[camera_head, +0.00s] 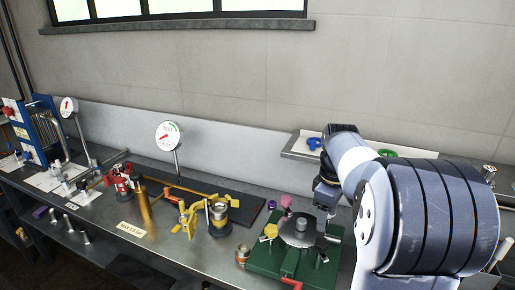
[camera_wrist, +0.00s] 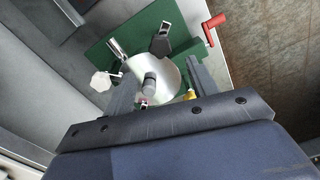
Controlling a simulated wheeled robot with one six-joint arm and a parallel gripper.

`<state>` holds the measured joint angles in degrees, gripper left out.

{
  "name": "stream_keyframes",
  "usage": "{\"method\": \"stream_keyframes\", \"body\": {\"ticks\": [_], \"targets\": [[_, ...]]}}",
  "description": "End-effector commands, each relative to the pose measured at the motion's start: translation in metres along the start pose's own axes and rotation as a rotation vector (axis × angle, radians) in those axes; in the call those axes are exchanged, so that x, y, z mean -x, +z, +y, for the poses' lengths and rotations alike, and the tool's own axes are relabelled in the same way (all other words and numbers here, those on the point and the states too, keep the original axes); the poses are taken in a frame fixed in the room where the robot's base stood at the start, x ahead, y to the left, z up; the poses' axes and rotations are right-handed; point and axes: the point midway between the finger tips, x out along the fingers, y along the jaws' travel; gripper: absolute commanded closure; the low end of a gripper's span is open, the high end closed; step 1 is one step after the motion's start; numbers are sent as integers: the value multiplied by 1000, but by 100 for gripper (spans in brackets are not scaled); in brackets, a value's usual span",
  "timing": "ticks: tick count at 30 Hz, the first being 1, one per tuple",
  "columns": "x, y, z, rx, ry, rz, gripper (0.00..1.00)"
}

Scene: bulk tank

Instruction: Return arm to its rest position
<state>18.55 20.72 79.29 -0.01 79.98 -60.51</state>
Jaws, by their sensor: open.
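My arm reaches in from the right of the head view and bends down, with my gripper (camera_head: 325,212) over the right side of a green fixture (camera_head: 262,262) on the bench. In the wrist view my gripper (camera_wrist: 160,82) is open, its two dark fingers apart on either side of a round silver disc (camera_wrist: 172,76) with a grey knob (camera_wrist: 150,84). Nothing is seen held between the fingers. I cannot tell whether the fingertips touch the disc or hover above it.
Close by stand a yellow knob (camera_head: 270,230), a pink knob (camera_head: 286,201) and a red handle (camera_wrist: 215,22). Left along the bench are a brass post (camera_head: 145,204), a dial gauge (camera_head: 168,136) and a red valve (camera_head: 121,178). A wall shelf (camera_head: 300,146) is behind my arm.

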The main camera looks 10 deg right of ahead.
Motion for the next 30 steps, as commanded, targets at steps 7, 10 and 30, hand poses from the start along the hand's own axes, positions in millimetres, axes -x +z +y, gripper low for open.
{"method": "stream_keyframes", "body": {"ticks": [7,10,30], "targets": [[-47,0,-1,0,-6,-3,45],[-65,0,-1,0,-4,-2,45],[-92,0,0,-34,0,0,45]]}}
